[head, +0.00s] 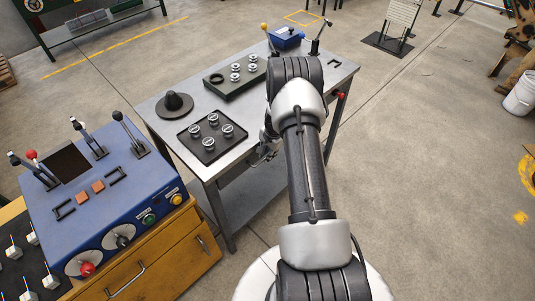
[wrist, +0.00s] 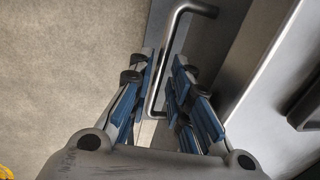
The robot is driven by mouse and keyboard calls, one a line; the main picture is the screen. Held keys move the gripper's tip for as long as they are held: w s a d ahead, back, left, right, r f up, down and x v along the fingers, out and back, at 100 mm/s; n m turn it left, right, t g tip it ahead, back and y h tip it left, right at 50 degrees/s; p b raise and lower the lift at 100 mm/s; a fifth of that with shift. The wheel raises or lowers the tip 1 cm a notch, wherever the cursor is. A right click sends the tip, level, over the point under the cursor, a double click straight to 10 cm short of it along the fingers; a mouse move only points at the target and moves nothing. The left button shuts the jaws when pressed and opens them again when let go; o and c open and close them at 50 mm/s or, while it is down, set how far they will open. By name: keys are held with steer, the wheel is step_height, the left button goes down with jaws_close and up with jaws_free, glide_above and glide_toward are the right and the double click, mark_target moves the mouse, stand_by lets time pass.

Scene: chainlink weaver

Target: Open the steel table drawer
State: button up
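The steel table (head: 165,128) stands in the middle of the head view. Its drawer front cannot be made out there, as my arm covers part of the table. In the wrist view a bent metal bar handle (wrist: 166,50) stands out from a grey steel face and runs down between my two blue-padded fingers. My gripper (wrist: 163,68) is open around the handle, with a gap still showing to the right of the bar. In the head view my gripper (head: 267,152) is low beside the table's near edge, partly hidden by my arm.
On the table are a black tray with round metal parts (head: 210,152), a second tray (head: 220,92) and a dark cone-shaped piece (head: 175,103). A blue control console (head: 130,205) on a yellow cabinet (head: 165,262) stands close at left.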

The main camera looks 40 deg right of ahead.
jaws_close()
stand_by(0.3)
